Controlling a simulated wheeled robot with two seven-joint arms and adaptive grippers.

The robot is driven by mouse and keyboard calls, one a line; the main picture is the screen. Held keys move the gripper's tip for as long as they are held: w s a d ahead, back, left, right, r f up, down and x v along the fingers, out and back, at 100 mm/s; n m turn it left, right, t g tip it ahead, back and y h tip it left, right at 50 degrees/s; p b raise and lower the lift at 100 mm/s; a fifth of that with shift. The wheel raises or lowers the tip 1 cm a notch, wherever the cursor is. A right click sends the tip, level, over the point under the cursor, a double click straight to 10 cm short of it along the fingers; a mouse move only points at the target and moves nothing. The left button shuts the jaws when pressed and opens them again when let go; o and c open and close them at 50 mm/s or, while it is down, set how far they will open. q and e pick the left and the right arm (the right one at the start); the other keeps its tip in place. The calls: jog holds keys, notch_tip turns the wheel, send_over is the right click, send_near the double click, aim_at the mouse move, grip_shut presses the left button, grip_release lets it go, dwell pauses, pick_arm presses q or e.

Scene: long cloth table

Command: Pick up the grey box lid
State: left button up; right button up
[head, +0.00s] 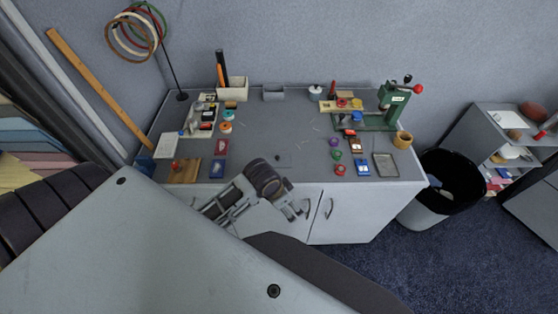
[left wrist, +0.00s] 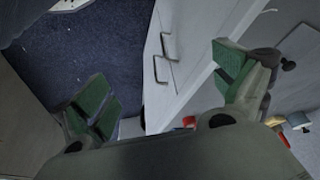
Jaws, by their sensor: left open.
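A shallow grey rectangular piece (head: 385,165), which looks like the grey box lid, lies flat near the right front corner of the tabletop. My left gripper (head: 293,198) is at the table's front edge, left of this piece and well apart from it. In the left wrist view the gripper's two green-padded fingers (left wrist: 165,88) are wide apart with nothing between them. I cannot make out the lid in that view. My right gripper is not in view.
The grey table (head: 260,135) has a clear middle. A grey box (head: 273,92) stands at the back. A black-lined bin (head: 445,185) stands right.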

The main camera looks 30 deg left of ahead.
pick_arm(q)
jog(key=w+a+m, duration=0.1)
jog(key=w+a, duration=0.1)
jog(key=w, duration=0.1)
jog(key=w+a+r+m, duration=0.1)
jog(key=w+m, duration=0.1)
jog(key=w, duration=0.1)
jog(key=w+a+r+m+g, duration=0.1)
jog(key=w+a, duration=0.1)
jog(key=w, duration=0.1)
jog(key=shift+w+a+r+h, duration=0.15)
jog(key=shift+a+r+h, duration=0.1)
jog(key=shift+a+h, duration=0.05)
jog(key=w+a+r, duration=0.6)
jog(key=a+r, duration=0.1)
jog(key=a, duration=0.5)
jog(key=shift+r, duration=0.15)
jog(key=shift+g, duration=0.3)
send_over(273, 159)
jog(key=shift+f, duration=4.2)
